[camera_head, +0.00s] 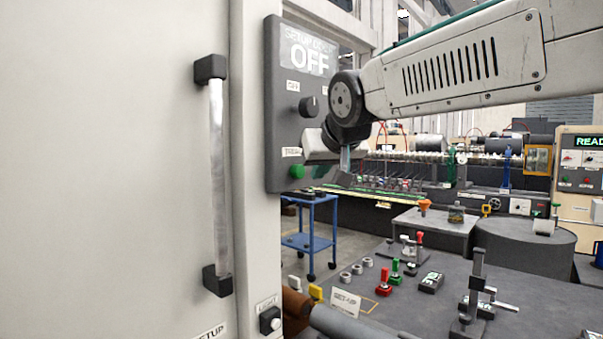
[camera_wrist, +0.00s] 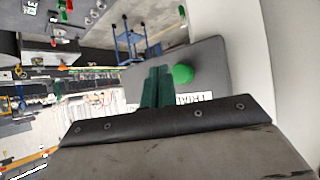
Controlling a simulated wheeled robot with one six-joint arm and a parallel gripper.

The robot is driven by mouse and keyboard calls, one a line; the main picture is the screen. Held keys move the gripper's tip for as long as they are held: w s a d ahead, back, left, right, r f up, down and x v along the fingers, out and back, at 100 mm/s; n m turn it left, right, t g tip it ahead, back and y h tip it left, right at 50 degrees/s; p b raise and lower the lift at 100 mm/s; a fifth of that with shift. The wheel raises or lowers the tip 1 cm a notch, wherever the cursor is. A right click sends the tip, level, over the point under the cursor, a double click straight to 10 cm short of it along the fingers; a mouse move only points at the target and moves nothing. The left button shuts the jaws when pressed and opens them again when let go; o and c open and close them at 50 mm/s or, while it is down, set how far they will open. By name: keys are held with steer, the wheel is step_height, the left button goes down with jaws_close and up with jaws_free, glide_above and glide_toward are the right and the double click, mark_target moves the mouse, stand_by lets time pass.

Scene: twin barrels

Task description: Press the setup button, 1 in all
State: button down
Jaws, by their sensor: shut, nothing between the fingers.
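A dark grey control panel (camera_head: 280,110) is fixed beside the pale cabinet, and its display reads OFF under small text beginning with SETUP. A green round button (camera_head: 297,172) sits low on the panel, under a small white label. The button also shows large in the wrist view (camera_wrist: 183,74). My gripper (camera_head: 345,160) is shut and empty, in front of the panel, right of the button. In the wrist view its green fingertips (camera_wrist: 157,72) appear just left of the button; I cannot tell whether they touch the panel. My wrist hides the panel's right part.
A black knob (camera_head: 308,106) sticks out above the button. The cabinet door has a long vertical handle (camera_head: 217,180). A LIGHT switch (camera_head: 269,320) is below the panel. A grey table (camera_head: 400,315) with small fixtures and a SET-UP card (camera_head: 345,303) is at lower right. A blue cart (camera_head: 311,240) stands behind.

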mark_target(303, 176)
steer(key=shift+w+a, duration=0.35)
steer(key=shift+a, duration=0.15)
steer(key=shift+w+a, duration=0.1)
steer(key=shift+a, duration=0.05)
stand_by(1.7)
steer(key=shift+w+a, duration=0.15)
steer(key=shift+a, duration=0.05)
steer(key=shift+w+a, duration=0.4)
steer(key=shift+a, duration=0.1)
stand_by(0.9)
stand_by(0.3)
steer(key=shift+s+d, duration=0.65)
steer(key=shift+d, duration=0.15)
steer(key=shift+d, duration=0.1)
steer(key=shift+s+d, duration=0.8)
steer(key=shift+d, duration=0.15)
steer(key=shift+s+d, duration=0.75)
steer(key=shift+d, duration=0.2)
